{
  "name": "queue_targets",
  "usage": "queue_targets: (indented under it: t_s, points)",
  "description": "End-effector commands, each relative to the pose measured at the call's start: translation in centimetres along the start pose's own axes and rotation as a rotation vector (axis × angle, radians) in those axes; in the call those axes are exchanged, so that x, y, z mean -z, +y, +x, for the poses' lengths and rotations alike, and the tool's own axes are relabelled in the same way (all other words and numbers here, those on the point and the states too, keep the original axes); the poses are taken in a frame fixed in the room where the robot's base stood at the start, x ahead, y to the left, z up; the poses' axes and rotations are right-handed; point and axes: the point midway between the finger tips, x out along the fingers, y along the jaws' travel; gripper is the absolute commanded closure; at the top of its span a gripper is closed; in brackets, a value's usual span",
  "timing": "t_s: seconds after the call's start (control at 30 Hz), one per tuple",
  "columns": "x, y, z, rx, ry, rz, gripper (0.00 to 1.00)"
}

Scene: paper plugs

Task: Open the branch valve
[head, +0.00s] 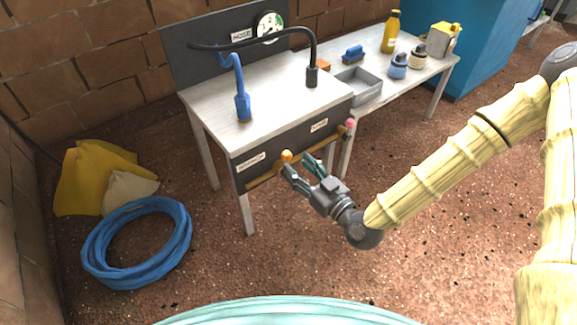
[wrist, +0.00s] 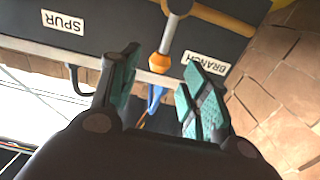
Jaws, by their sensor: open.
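The branch valve's handle has an orange knob (head: 287,156) on the dark front panel of the near table, in front of a brass pipe (head: 262,179). In the wrist view the orange knob (wrist: 160,62) ends a grey lever from a round hub (wrist: 179,6), beside the BRANCH label (wrist: 207,68). My gripper (head: 299,166) is open, with teal finger pads, close to the panel. In the wrist view the knob shows between the two fingers; contact cannot be told. A pink knob (head: 350,124) sits at the pipe's right end, near the SPUR label (head: 319,125).
A blue hose connector (head: 242,106) and a black hose end (head: 312,76) stand on the tabletop. A gauge (head: 268,25) is on the back board. A grey tray (head: 361,88) is on the adjoining table. A coiled blue hose (head: 137,242) and yellow bags (head: 88,180) lie on the floor at left.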

Motion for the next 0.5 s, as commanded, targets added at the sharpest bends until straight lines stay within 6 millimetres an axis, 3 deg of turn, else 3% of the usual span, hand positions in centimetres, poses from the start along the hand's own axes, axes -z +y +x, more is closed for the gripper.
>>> queue_targets:
  t_s: [0.5]
  points:
    - [0.01, -0.03, 0.58, 0.000, -0.001, 0.001, 0.54]
